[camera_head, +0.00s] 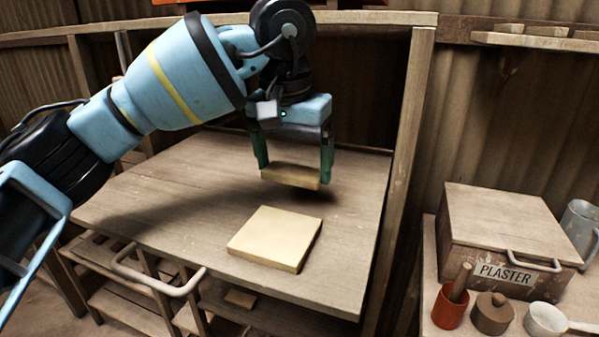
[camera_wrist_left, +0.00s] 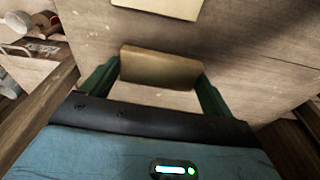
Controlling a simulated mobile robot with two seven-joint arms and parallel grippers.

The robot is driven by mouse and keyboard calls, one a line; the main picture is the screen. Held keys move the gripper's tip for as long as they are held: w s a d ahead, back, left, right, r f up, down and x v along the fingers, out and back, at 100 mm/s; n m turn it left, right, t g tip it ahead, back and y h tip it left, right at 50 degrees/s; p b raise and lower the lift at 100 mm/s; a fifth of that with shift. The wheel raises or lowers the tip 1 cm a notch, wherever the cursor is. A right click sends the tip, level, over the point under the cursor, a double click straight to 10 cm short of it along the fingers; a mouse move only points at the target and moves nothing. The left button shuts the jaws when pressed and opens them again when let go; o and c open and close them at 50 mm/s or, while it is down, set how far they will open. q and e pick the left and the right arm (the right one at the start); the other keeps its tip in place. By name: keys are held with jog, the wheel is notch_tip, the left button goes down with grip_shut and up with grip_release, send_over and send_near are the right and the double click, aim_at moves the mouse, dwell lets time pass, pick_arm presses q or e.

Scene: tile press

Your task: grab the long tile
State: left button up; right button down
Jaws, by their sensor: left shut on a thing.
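The long tile (camera_head: 291,177) is a narrow pale yellow block. My left gripper (camera_head: 292,172) is shut on it, one green finger at each end, and it seems to be held a little above the wooden table (camera_head: 170,190), with a shadow beneath. In the left wrist view the long tile (camera_wrist_left: 160,66) spans between the green fingers of my left gripper (camera_wrist_left: 158,80). A larger square tile (camera_head: 276,238) lies flat on the table in front of it, and its edge shows at the top of the left wrist view (camera_wrist_left: 160,5). My right gripper is not in view.
A plaster box (camera_head: 500,225) stands on a side surface at right, with a red cup (camera_head: 450,306), a lidded pot (camera_head: 492,313) and a metal mug (camera_head: 580,228). A wooden post (camera_head: 405,150) rises at the table's right edge. The table's left part is clear.

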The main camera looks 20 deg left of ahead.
pick_arm(q)
jog(key=s+a, duration=0.5)
jog(key=a, duration=0.2)
jog(key=s+a+r, duration=0.1)
jog(key=s+a, duration=0.2)
jog(key=a, duration=0.1)
jog(key=shift+s+r+b, duration=0.1)
jog(key=shift+s+b, duration=0.25)
jog(key=shift+s+a, duration=0.4)
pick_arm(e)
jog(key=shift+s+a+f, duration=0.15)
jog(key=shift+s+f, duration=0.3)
